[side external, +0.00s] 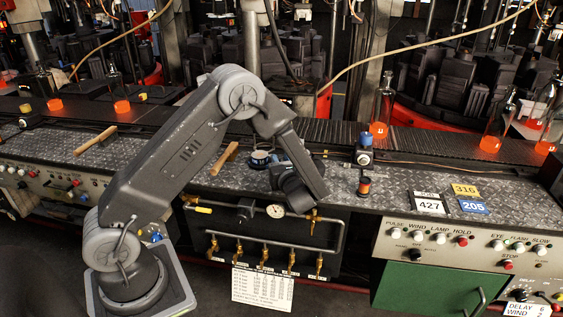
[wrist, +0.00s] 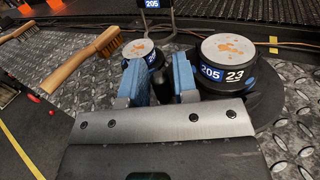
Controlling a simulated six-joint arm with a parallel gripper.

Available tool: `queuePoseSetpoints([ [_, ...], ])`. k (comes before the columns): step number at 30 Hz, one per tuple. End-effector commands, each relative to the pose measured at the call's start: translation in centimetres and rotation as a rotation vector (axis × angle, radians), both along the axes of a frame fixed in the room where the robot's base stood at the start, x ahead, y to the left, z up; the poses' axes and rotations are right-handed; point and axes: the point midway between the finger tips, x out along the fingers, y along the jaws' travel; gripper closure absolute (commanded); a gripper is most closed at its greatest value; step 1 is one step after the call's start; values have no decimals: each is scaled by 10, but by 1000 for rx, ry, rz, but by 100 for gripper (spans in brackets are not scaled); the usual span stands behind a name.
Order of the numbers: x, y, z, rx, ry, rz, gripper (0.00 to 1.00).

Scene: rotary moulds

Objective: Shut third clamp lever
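No clamp lever can be made out with certainty in either view. My gripper (wrist: 158,82) shows in the wrist view as two blue fingers a short way apart. A small black cylinder (wrist: 140,48) with a pale, rust-marked top and a 205 label stands at the fingers, its lower part partly hidden between them. I cannot tell whether they touch it. A larger black cylinder (wrist: 228,48) marked 205 and 23 sits close to the right finger on a black round base. In the side view my gripper (side external: 290,178) is low over the bench, its fingertips mostly hidden.
A wooden-handled brush (wrist: 82,62) lies left of my gripper. Brass valves (side external: 264,254) line a pipe below the bench front. A blue-topped post (side external: 365,145) and a small copper-coloured spool (side external: 364,186) stand to the right. Glowing bottles (side external: 382,105) stand on the conveyor behind.

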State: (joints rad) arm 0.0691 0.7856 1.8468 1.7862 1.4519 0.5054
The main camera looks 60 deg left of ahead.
Motion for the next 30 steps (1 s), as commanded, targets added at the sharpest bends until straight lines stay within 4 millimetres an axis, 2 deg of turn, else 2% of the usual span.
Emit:
queuePoseSetpoints([
  [2, 0, 0, 0, 0, 0, 0, 73],
  [11, 0, 0, 0, 0, -1, 0, 100],
  [22, -1, -2, 0, -1, -3, 46, 100],
  [30, -5, -8, 0, 0, -3, 218, 100],
])
